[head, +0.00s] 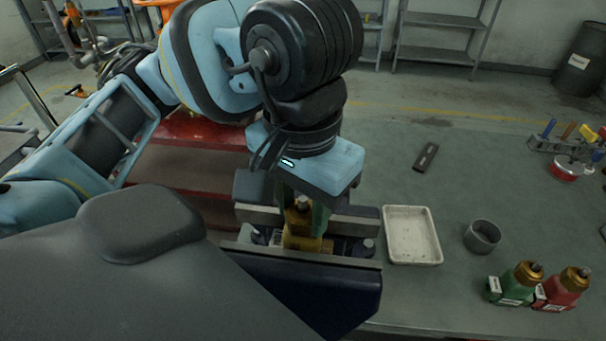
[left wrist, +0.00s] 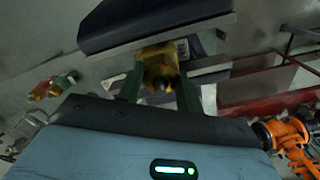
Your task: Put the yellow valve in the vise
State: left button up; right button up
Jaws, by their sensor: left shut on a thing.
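The yellow valve (head: 301,228) is between the two jaws of the vise (head: 300,277) in the head view, with its brass top up. My left gripper (head: 304,209) reaches down from above and is shut on the valve. In the left wrist view, the green fingers stand on both sides of the valve (left wrist: 158,70), and a vise jaw (left wrist: 150,20) lies just beyond it. The head view does not show clearly whether the vise jaws touch the valve; its lower part is hidden. My right gripper is not in view.
A green valve (head: 517,284) and a red valve (head: 564,289) stand at the bench's right front. A white tray (head: 411,235) and a grey cup (head: 482,236) are right of the vise. A dark flat object (head: 426,157) lies behind. The bench between them is clear.

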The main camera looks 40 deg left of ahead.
pick_arm(q)
jog(key=o, duration=1)
jog(key=shift+o, duration=0.8)
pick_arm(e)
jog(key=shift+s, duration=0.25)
pick_arm(q)
jog(key=shift+r+p, duration=0.35)
jog(key=shift+r, duration=0.55)
jog(key=shift+r+p, duration=0.35)
jog(key=shift+r, duration=0.7)
jog(key=shift+r+p, duration=0.3)
jog(key=shift+r, duration=1.3)
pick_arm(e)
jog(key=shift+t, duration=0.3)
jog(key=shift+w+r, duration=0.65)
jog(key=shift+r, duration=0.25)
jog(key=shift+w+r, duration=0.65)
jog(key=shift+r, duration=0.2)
